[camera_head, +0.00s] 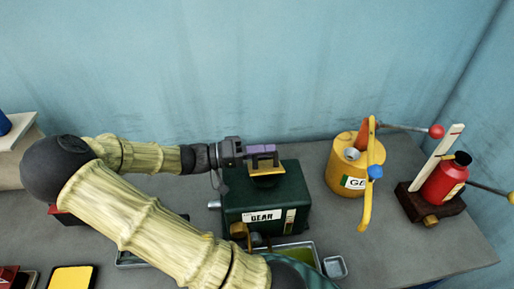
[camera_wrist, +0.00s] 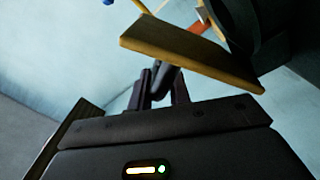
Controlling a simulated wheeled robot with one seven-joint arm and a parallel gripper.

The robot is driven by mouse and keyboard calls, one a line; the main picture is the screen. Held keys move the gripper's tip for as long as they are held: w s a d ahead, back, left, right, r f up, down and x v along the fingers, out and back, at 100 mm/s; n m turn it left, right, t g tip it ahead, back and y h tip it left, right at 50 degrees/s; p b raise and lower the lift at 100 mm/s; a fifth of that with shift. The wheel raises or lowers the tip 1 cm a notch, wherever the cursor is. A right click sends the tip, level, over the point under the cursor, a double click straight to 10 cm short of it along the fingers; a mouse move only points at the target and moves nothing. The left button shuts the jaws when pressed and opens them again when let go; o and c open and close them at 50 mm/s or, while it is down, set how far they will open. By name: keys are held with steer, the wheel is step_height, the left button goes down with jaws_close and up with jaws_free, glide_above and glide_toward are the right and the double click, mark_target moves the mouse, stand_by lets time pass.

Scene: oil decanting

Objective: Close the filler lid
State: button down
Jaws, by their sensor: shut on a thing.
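A dark green tank (camera_head: 266,208) labelled GEAR stands on the grey bench. A dark round filler neck (camera_head: 264,182) rises from its top. The filler lid (camera_head: 267,171) shows as a tan plate just above the neck; whether it touches the neck I cannot tell. My gripper (camera_head: 263,152) comes from the left and is shut at the lid. In the wrist view, the tan lid (camera_wrist: 190,52) lies across the top, beside a dark round part. My fingers (camera_wrist: 161,88) are close together with a dark piece between them. The exact contact is partly hidden.
A yellow can (camera_head: 341,178) with a yellow spout and a blue ball stands right of the tank. Further right is a red bottle (camera_head: 443,183) on a wooden block. A small grey tray (camera_head: 335,267) lies in front. My arm covers the front left.

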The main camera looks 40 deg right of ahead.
steer(key=shift+s+a+f+m+b, duration=0.3)
steer(key=shift+s+m, duration=0.2)
steer(key=shift+m, duration=0.3)
steer(key=shift+s+a+f+m+b, duration=0.2)
steer(key=shift+s+m, duration=0.25)
steer(key=shift+m, duration=0.35)
steer(key=c, duration=1.4)
jaws_free()
steer(key=shift+a, duration=0.1)
steer(key=shift+c, duration=0.2)
steer(key=shift+s+r, duration=0.1)
steer(key=shift+w, duration=0.2)
steer(key=b+v, duration=0.1)
steer(key=v, duration=0.6)
steer(key=shift+w+a, duration=0.1)
steer(key=shift+a, duration=0.1)
